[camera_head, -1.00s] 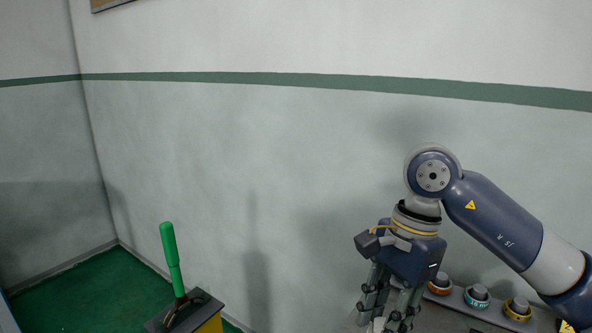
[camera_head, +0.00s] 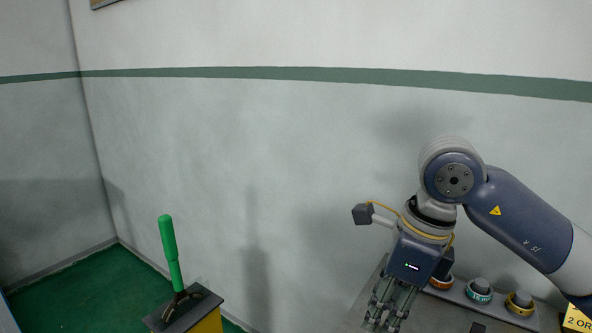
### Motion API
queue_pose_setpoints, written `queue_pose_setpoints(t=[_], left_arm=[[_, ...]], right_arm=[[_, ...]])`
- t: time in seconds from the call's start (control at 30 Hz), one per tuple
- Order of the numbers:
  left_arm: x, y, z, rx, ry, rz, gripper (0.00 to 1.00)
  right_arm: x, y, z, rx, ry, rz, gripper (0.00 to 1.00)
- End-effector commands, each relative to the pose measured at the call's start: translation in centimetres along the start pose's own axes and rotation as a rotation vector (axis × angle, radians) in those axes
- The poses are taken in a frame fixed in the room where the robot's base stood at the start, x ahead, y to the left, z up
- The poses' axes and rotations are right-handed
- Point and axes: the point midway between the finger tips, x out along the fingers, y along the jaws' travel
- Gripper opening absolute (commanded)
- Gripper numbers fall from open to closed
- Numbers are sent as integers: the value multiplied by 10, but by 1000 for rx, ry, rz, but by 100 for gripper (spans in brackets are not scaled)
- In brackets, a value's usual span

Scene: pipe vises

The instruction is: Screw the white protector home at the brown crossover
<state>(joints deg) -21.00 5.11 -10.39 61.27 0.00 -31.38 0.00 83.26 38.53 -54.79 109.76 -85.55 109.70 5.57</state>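My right gripper (camera_head: 385,319) comes in from the right and points down over a grey bench top at the lower edge of the view. Its fingers are seen from behind and lie close to each other; I cannot tell whether they are open or shut. I see nothing clearly held in them. The white protector and the brown crossover cannot be made out in this view. My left gripper is out of view.
A grey rail holds grey knobs with an orange ring (camera_head: 440,283), a teal ring (camera_head: 479,293) and a yellow ring (camera_head: 519,305). A yellow sign (camera_head: 579,320) is at the right. A green-handled lever (camera_head: 169,252) stands on a yellow-sided block (camera_head: 209,322) at the lower left.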

Motion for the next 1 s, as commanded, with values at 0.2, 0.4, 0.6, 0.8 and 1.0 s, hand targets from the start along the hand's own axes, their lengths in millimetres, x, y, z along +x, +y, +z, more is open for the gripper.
queue_pose_setpoints(t=[0.2, 0.4, 0.6, 0.8, 1.0], left_arm=[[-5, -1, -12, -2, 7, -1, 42], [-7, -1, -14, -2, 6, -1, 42], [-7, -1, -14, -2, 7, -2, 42], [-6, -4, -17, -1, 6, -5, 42], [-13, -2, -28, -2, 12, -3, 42]], right_arm=[[1, 0, 0, 234, 1, -48, 0], [0, 0, 0, 307, 1, -60, 0], [0, 0, 0, 306, 1, -60, 0], [2, 0, 0, 446, 2, -90, 0], [2, 0, 0, 686, 2, -137, 0]])
